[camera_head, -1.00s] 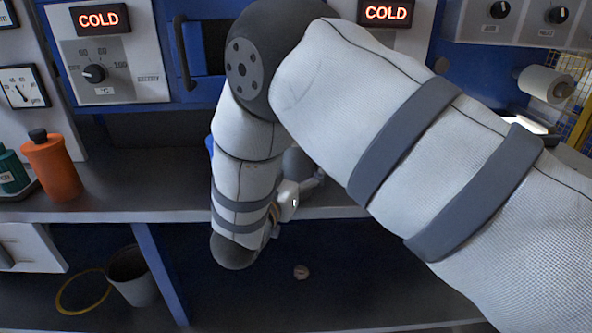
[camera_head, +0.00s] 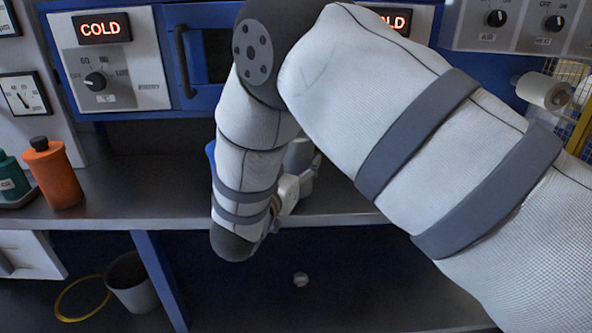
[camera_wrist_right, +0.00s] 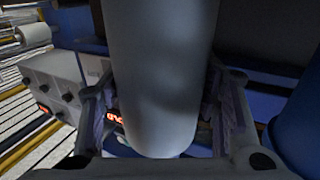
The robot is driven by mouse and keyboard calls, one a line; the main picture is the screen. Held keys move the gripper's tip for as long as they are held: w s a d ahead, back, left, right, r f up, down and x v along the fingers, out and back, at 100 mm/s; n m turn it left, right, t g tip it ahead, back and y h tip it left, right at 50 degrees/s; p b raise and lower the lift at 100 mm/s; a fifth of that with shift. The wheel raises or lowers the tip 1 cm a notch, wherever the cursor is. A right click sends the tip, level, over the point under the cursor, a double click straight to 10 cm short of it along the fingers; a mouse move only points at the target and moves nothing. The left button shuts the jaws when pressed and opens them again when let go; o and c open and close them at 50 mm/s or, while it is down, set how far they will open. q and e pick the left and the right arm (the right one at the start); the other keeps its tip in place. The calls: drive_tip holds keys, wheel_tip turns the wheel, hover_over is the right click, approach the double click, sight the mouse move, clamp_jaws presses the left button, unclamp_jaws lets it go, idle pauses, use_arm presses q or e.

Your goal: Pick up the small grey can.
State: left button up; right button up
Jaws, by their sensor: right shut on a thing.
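The small grey can (camera_head: 299,154) shows in the head view just right of my right forearm, above the dark shelf. Its lower part is hidden by my right gripper (camera_head: 308,178). In the right wrist view the can (camera_wrist_right: 158,75) is a smooth grey cylinder filling the middle. The fingers of my right gripper (camera_wrist_right: 162,110) stand on both sides of it, shut on it. I cannot tell from these views how far the can's base is from the shelf. My left gripper is not in view.
An orange bottle (camera_head: 53,175) and a teal bottle (camera_head: 11,176) stand at the shelf's left. A blue object (camera_wrist_right: 297,125) is close beside the gripper in the wrist view. A bin (camera_head: 132,285) and yellow ring (camera_head: 62,304) are below. The shelf (camera_head: 135,190) is clear right of the orange bottle.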

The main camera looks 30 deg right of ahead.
use_arm(q)
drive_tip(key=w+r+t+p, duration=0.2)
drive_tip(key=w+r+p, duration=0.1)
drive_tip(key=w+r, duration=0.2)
drive_tip(key=shift+p, duration=0.35)
use_arm(e)
drive_tip(key=s+a+r, duration=0.3)
drive_tip(key=s+r, duration=0.7)
drive_tip(key=s, duration=0.3)
drive_tip(key=shift+s+r, duration=0.3)
drive_tip(key=shift+s, duration=0.1)
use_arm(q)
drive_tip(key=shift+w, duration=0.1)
use_arm(e)
drive_tip(key=shift+w+a, duration=0.1)
drive_tip(key=shift+a, duration=0.05)
drive_tip(key=w+a+f+n+t+y, duration=0.1)
drive_tip(key=w+a+n+t+y, duration=0.1)
drive_tip(key=a+n+y, duration=0.3)
drive_tip(key=w+a+f+n+t+y, duration=0.2)
drive_tip(key=a+n+t+y, duration=0.3)
drive_tip(key=y, duration=0.4)
drive_tip(key=shift+w+a+n+t+y, duration=0.3)
drive_tip(key=shift+w+a+n+y, duration=0.15)
drive_tip(key=shift+w, duration=0.3)
